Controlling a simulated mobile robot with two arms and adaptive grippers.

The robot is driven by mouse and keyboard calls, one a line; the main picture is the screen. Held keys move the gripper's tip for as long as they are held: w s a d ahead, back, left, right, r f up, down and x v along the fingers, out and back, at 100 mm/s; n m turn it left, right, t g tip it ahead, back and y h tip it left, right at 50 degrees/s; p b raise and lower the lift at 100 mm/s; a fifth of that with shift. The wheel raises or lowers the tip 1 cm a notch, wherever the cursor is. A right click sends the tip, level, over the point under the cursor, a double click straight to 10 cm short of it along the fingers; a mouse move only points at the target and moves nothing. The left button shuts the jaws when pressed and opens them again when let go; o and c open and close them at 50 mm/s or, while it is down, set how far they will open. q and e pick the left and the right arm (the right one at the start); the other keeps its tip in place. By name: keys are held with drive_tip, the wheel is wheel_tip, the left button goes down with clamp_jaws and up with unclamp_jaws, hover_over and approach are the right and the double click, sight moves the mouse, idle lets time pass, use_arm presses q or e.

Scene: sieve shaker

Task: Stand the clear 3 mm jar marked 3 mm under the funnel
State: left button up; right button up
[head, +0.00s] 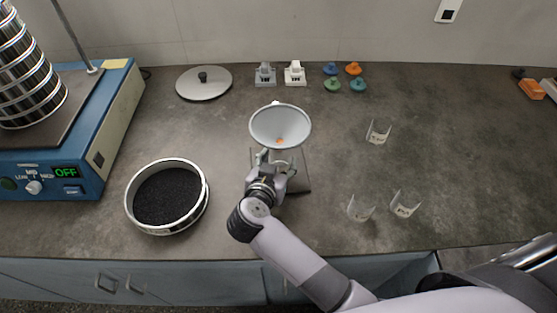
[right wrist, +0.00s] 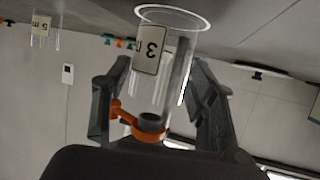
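The clear 3 mm jar (right wrist: 176,82) shows in the right wrist view, which is upside down, with a pale label reading 3. My right gripper (right wrist: 160,85) has one dark finger on each side of the jar, and the fingertips appear to touch its wall. An orange part (right wrist: 145,132) with a dark stub shows at the jar's mouth. In the head view the funnel (head: 280,124) is pale with an orange spot inside. My right gripper (head: 277,168) is just below and in front of it; the jar is hidden there. My left gripper is out of view.
Three clear jars (head: 378,132) stand to the right on the counter. A sieve with dark grains (head: 168,196) lies to the left, near the blue shaker (head: 122,110). A round lid (head: 204,84) and coloured caps (head: 333,84) lie behind.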

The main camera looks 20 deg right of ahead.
drive_tip(key=shift+o, duration=0.9)
drive_tip(key=v, duration=1.2)
drive_tip(key=shift+f, duration=0.1)
